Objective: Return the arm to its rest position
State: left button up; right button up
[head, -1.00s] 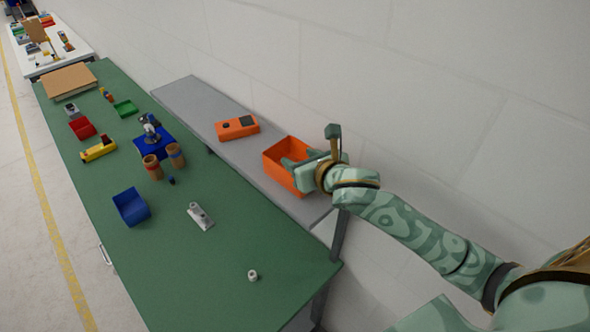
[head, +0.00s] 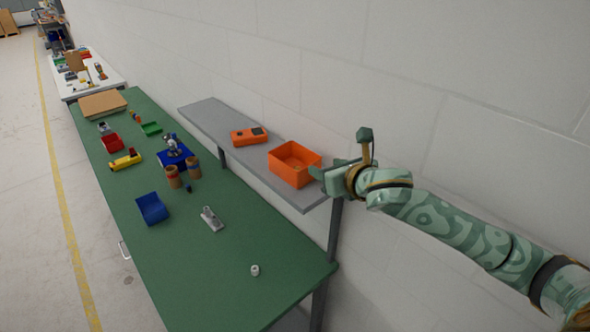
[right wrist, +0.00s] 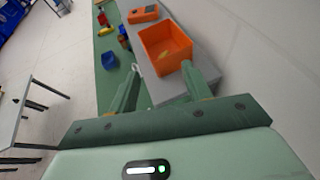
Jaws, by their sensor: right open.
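My right arm (head: 450,225) comes in from the right in the head view. Its right gripper (head: 320,172) is beside the right wall of the orange bin (head: 296,178), outside it. In the right wrist view the two fingers (right wrist: 160,90) are spread apart with nothing seen between them but shelf and table edge. The orange bin also shows beyond the fingertips in that view (right wrist: 165,60). Something small lies inside the bin, too small to name. My left gripper is not in view.
The bin and an orange device (head: 248,136) stand on a grey shelf (head: 205,112) along the wall. Below is a green table (head: 215,280) with a blue bin (head: 152,210), a metal part (head: 211,220), a small white cylinder (head: 255,270) and brown cups (head: 173,178). Room right of the shelf is free.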

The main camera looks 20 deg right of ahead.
jog(key=shift+w+f, duration=0.1)
jog(key=shift+w, duration=0.05)
